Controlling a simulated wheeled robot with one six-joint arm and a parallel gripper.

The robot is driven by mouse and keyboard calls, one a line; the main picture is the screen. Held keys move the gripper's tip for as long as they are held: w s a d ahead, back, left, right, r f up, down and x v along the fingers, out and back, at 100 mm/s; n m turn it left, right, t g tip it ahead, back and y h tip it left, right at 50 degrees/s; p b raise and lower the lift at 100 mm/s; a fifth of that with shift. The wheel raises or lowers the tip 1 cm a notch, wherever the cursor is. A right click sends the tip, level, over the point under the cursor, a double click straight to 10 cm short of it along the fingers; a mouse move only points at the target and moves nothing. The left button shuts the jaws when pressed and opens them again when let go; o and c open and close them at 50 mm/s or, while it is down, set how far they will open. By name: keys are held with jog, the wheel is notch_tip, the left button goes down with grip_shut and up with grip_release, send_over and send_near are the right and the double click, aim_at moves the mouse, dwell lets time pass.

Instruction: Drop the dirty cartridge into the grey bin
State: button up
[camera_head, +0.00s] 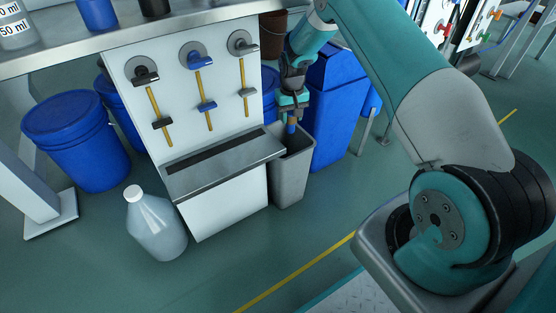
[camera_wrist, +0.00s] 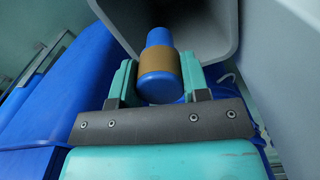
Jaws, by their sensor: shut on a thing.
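My gripper (camera_head: 291,106) points down above the open top of the grey bin (camera_head: 288,182). It is shut on the cartridge (camera_head: 291,128), whose blue end hangs at the bin's mouth. In the wrist view, the cartridge (camera_wrist: 159,72) is blue with a brown band and sits between the two teal fingers. The grey bin (camera_wrist: 268,60) also shows there, its open mouth behind the cartridge. I cannot tell exactly how far the lower end is inside the rim. Dirt on the cartridge is too small to tell.
The white panel (camera_head: 180,110) with three knobs and yellow rods stands left of the bin, a metal ledge below it. A tall blue bin (camera_head: 335,120) stands close on the right. A clear jug (camera_head: 155,228) and blue drums (camera_head: 75,140) are left. The front floor is clear.

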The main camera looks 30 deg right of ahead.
aim_at(290, 128)
jog(key=shift+w+f+b, duration=0.1)
jog(key=shift+f+b, duration=0.35)
jog(key=shift+f, duration=0.15)
notch_tip(290, 128, down, 5)
jog(key=b, duration=0.4)
jog(key=shift+r, duration=0.1)
jog(key=o, duration=1.1)
notch_tip(290, 128, up, 8)
jog(key=p, duration=0.3)
jog(key=shift+f, duration=0.2)
